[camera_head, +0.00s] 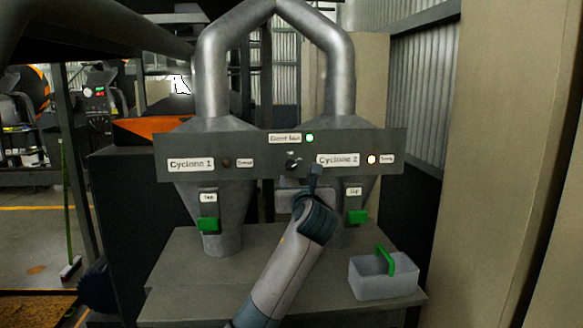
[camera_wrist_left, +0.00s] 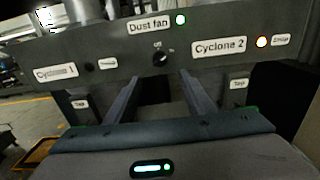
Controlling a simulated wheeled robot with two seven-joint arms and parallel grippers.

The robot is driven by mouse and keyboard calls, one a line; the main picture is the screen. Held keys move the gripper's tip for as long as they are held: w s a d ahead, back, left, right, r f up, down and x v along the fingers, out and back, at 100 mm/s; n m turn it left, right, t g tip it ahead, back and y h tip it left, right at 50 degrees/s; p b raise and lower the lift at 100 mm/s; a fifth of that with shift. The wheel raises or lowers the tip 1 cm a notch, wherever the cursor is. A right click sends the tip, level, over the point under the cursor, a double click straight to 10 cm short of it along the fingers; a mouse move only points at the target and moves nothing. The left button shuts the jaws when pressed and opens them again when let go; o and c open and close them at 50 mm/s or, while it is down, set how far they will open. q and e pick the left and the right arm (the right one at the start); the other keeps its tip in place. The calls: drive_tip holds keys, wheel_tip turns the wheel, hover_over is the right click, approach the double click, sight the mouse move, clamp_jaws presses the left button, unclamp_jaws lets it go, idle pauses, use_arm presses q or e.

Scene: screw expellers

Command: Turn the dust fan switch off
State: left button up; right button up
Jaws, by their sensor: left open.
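The dust fan switch is a small dark rotary knob (camera_head: 293,163) on the grey panel, below the "Dust fan" label. In the left wrist view the knob (camera_wrist_left: 160,59) sits between small position marks; the pointer's exact setting is too small to read. The green dust fan lamp (camera_head: 310,138) is lit beside the label. My left gripper (camera_head: 315,172) is just below and to the right of the knob in the head view. In the left wrist view its fingers (camera_wrist_left: 160,78) are apart and empty, with the knob beyond and between their tips. My right gripper is not in view.
The panel (camera_head: 220,144) spans two cyclones with green-handled flaps. Cyclone 2's lamp (camera_head: 371,159) glows warm white; Cyclone 1's lamp (camera_head: 226,162) is dark. A grey bin (camera_head: 384,284) with a green handle stands on the grey bench, right of my arm. A beige wall is at right.

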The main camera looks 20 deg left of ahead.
use_arm(q)
drive_tip(key=p, duration=0.2)
approach(291, 168)
drive_tip(key=x, duration=0.4)
drive_tip(key=shift+w+a+r, duration=0.1)
drive_tip(key=shift+w+r, duration=0.1)
drive_tip(key=x, duration=0.3)
drive_tip(key=shift+w+a+f+p, duration=0.1)
drive_tip(key=shift+w+a+p, duration=0.1)
drive_tip(key=shift+w+p, duration=0.35)
drive_tip(key=shift+w, duration=0.2)
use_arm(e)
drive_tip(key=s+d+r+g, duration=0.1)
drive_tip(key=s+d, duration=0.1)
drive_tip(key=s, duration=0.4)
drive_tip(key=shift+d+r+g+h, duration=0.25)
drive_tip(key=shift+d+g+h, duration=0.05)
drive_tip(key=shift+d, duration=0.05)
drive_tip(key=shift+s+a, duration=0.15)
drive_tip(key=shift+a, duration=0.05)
use_arm(q)
drive_tip(key=shift+c, duration=0.7)
drive_tip(key=c, duration=0.9)
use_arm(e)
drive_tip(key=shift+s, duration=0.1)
